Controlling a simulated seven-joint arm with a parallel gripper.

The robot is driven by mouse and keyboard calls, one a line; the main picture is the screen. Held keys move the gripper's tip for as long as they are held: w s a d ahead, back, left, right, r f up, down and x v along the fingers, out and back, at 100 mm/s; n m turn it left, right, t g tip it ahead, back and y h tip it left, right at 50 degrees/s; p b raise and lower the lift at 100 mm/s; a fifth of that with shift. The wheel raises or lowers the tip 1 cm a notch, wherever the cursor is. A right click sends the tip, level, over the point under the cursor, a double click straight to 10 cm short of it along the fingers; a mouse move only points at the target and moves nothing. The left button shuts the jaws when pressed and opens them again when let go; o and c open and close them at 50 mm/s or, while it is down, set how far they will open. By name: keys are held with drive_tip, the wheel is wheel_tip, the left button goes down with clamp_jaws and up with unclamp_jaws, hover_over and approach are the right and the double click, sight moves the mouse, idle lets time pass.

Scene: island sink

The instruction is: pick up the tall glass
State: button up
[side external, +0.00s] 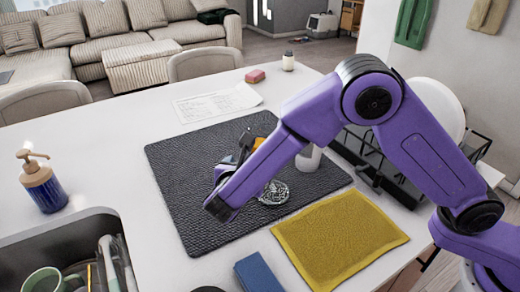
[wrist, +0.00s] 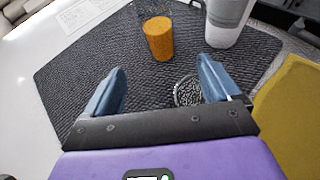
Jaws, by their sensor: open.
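A clear glass with orange contents (wrist: 159,38) stands upright on the dark mat in the wrist view, beyond the gap between my fingers. Its upper part runs up to the top edge of the picture. In the side external view only a bit of the orange (side external: 259,143) shows behind my purple arm. My gripper (wrist: 160,72) is open and empty, its two bluish fingers apart and short of the glass, not touching it. In the side external view my forearm hides most of the gripper.
A pale cup (wrist: 228,20) stands right of the glass. A silvery scourer (side external: 273,192) lies on the dark mat (side external: 190,160) near my right finger. A yellow cloth (side external: 340,238), blue sponge (side external: 258,273), soap dispenser (side external: 42,183) and dish rack (side external: 375,165) surround it.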

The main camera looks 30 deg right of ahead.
drive_tip(key=x, duration=1.5)
drive_tip(key=c, duration=1.2)
